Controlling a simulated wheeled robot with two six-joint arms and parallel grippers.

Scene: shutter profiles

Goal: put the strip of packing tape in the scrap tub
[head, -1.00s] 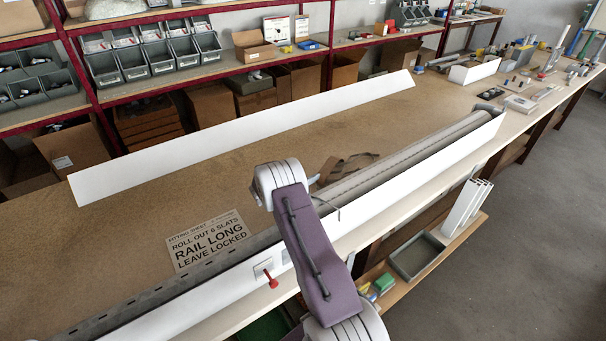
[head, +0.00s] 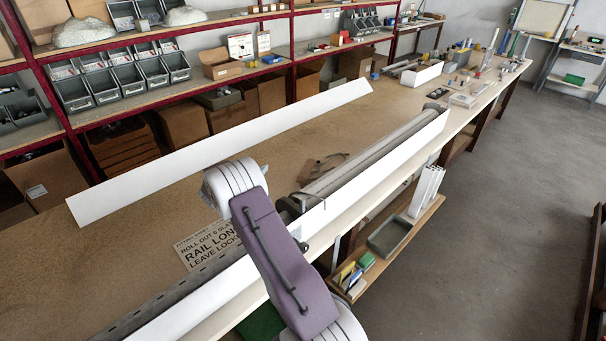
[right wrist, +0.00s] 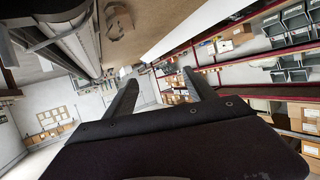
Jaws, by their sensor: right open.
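The strip of packing tape looks to be the brown, curled piece (head: 322,168) on the bench top, behind the grey shutter profile. It also shows in the right wrist view (right wrist: 118,22), at the top. My right gripper (right wrist: 158,85) is open, with nothing between its fingers. In the head view my purple right arm reaches over the bench, and the dark gripper is mostly hidden near the end of the shutter roll, apart from the tape. My left gripper is not in view. I cannot tell for sure which container is the scrap tub; a grey open tray (head: 393,236) stands on the low shelf.
A long white profile (head: 225,150) lies across the bench. The grey shutter roll (head: 370,160) lies along the front, behind a white rail (head: 385,165). A printed sheet (head: 208,243) is partly covered by my arm. Red shelving with bins (head: 130,78) stands behind.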

